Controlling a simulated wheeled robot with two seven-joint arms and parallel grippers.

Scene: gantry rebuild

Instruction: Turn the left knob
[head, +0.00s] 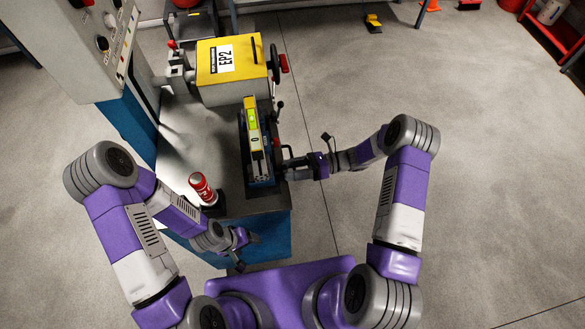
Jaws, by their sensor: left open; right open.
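A grey control panel (88,62) stands at the upper left, with several dark round knobs on its face. One black knob (102,43) shows clearly; I cannot tell which one is the left knob. My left gripper (247,252) is open and empty, low over the front of the blue bench, well apart from the panel. My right gripper (286,163) is open beside the right side of a narrow device with a yellow top (252,125). I cannot tell whether it touches the device.
A yellow machine box marked EP2 (215,75) with a black handwheel (275,63) stands at the back of the bench (205,140). The floor (500,180) to the right is clear.

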